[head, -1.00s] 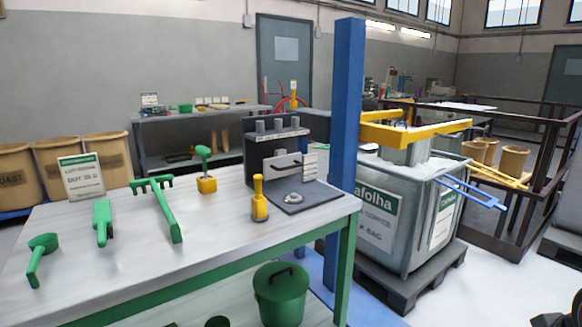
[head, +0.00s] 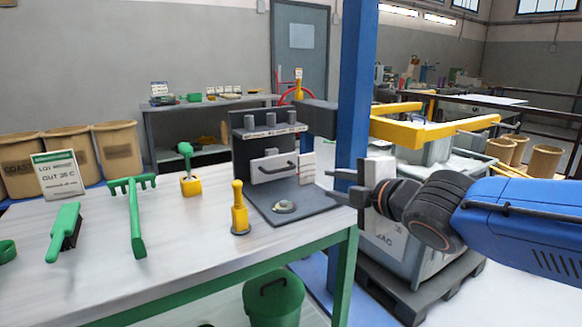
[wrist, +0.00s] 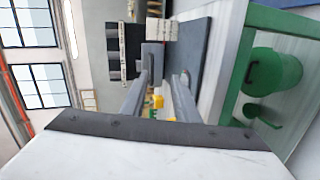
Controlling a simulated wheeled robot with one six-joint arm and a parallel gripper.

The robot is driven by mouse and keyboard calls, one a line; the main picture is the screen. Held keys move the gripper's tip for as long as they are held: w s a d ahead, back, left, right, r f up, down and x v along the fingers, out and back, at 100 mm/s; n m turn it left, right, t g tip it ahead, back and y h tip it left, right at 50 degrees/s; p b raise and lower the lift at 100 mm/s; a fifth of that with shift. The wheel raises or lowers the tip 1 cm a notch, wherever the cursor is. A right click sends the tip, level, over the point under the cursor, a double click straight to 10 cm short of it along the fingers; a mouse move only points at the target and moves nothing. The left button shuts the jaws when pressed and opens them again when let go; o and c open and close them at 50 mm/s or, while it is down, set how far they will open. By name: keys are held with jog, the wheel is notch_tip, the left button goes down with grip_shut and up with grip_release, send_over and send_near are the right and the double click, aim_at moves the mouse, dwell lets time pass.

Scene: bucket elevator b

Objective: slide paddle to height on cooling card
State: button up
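A dark fixture (head: 241,157) stands at the right end of the table. A white plate (head: 262,169) with a dark bar handle (head: 279,168), which looks like the paddle, sits upright on its front. A small white card with lines (head: 307,168) is beside it; the card also shows in the wrist view (wrist: 164,29).
A blue post (head: 355,90) stands close behind my gripper. A yellow-handled tool (head: 240,212), a green rake (head: 136,215) and a green brush (head: 65,230) are on the table (head: 185,262). A green bucket (head: 275,300) is below. A yellow frame (head: 440,128) extends above the bulk bag.

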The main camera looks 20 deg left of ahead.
aim_at(284, 170)
jog(key=shift+n+g+y, duration=0.4)
jog(key=shift+n+y, duration=0.2)
jog(key=shift+n, duration=0.3)
jog(key=x, duration=0.6)
jog(key=s+a+x, duration=0.1)
jog(key=x, duration=0.5)
jog(key=r+x, duration=0.1)
jog(key=x, duration=0.6)
jog(key=shift+s+a+r, duration=0.1)
jog(key=shift+s+a, duration=0.05)
jog(key=shift+a, duration=0.2)
